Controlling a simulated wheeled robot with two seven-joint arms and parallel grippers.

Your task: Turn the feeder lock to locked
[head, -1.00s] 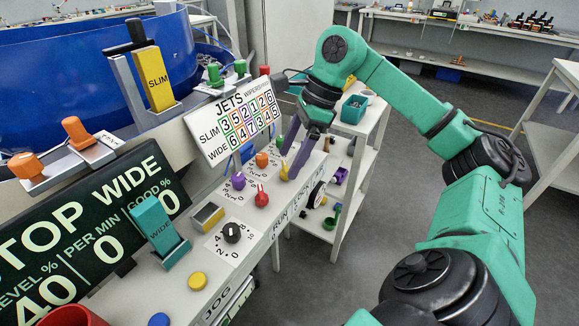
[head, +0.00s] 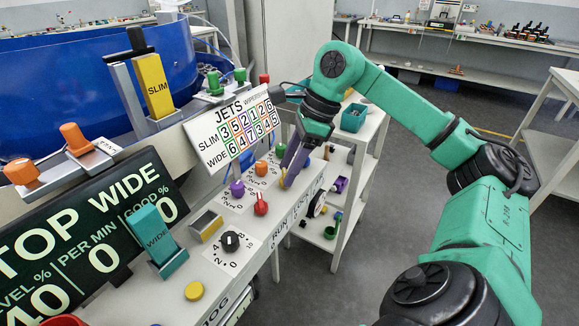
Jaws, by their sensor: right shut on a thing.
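My right gripper (head: 287,179) reaches down to the far end of the control panel (head: 262,268). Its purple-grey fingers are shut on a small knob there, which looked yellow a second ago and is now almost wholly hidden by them. Beside the fingers stand a red pointer knob (head: 261,204), a purple knob (head: 237,188), an orange knob (head: 260,168) and a green knob (head: 280,150). My left gripper is not in view.
A black dial (head: 230,241), a yellow button (head: 194,291) and a green WIDE switch (head: 158,240) sit nearer. The JETS board (head: 236,125) stands close behind the knobs. A white cart (head: 369,138) with bins is beyond. The blue bowl (head: 70,85) fills the left back.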

